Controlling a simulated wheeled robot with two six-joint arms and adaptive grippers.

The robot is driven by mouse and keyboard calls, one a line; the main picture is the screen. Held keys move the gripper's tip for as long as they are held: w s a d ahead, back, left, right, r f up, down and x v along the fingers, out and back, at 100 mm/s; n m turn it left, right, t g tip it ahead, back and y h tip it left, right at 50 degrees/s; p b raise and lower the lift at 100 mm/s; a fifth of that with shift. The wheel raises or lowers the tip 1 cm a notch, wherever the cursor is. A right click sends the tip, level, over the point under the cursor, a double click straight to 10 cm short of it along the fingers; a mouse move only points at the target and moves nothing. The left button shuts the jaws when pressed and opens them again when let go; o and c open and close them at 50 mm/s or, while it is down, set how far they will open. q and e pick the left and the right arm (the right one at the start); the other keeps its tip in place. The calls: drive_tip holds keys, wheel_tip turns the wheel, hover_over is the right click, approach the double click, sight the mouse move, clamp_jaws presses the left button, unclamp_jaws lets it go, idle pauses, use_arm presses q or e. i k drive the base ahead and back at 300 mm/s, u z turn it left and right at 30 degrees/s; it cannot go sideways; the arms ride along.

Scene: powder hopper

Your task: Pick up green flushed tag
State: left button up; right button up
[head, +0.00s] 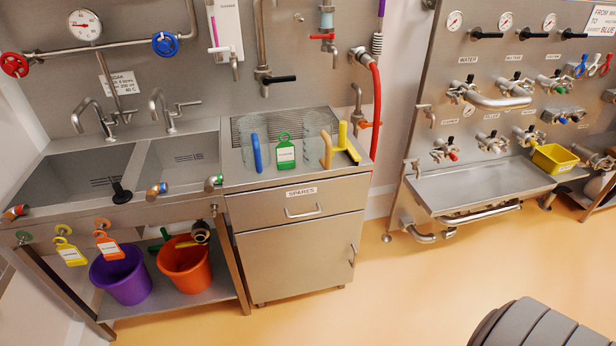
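A green tag (285,152) with a white label and a looped top is on the steel top of the cabinet marked SPARES. The writing on its label is too small to read. A blue handle-like piece (256,152) is to its left and a tan one (326,151) to its right, both apart from it. Neither of my grippers shows in the head view, and nothing covers the tag.
A yellow scraper-like tool (346,143) lies at the counter's right, near a red hose (376,105). Double sinks (75,172) adjoin on the left. Yellow (70,252) and orange (109,246) tags hang below them, above two buckets. Open floor (400,290) lies in front.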

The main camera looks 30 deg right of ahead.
sight(285, 151)
drive_tip(key=k, duration=0.25)
drive_tip(key=z, duration=2.25)
drive_tip(key=i, duration=1.5)
drive_tip(key=u, duration=0.35)
